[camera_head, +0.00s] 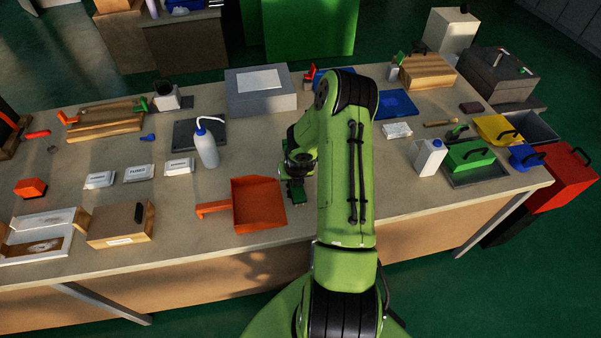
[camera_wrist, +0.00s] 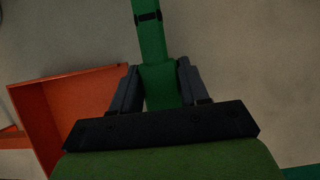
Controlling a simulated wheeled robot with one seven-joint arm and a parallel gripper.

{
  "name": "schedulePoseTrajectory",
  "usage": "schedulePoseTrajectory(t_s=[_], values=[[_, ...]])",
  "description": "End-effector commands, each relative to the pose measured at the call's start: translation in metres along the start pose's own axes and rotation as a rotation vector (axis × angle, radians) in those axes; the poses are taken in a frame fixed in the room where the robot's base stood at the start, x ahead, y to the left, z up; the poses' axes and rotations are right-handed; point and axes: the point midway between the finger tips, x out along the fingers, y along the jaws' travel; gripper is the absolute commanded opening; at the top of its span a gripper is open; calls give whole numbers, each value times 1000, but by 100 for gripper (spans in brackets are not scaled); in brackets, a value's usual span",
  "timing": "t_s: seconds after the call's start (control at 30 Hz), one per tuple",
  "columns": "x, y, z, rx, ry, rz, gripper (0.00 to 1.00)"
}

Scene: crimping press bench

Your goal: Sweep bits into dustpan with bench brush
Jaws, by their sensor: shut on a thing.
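The orange dustpan (camera_head: 258,205) lies on the bench near its front edge, handle to the left. In the wrist view the dustpan (camera_wrist: 85,95) shows at the left, beside my gripper (camera_wrist: 157,75). My gripper is shut on the green bench brush (camera_wrist: 150,38), whose green part runs up between the fingers and carries a dark band. In the head view the brush (camera_head: 297,193) shows low over or on the bench, just right of the dustpan. My arm hides part of this area. I cannot make out any bits in either view.
A white wash bottle (camera_head: 205,147) stands behind the dustpan, with small white labelled boxes (camera_head: 139,174) to its left. A wooden box (camera_head: 121,225) stands left of the dustpan. A white jug (camera_head: 427,158) and green box (camera_head: 470,157) are at right.

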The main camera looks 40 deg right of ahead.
Motion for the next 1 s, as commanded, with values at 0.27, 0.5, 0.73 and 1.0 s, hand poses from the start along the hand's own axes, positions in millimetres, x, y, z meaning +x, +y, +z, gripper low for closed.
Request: schedulePoseTrajectory(t_s=[0.27,0.5,0.73,1.0], values=[[-4,14,2,-1,1,0,13],[-4,23,2,0,-1,0,13],[-6,23,4,-1,-2,-2,13],[-9,29,6,-1,-2,-1,13]])
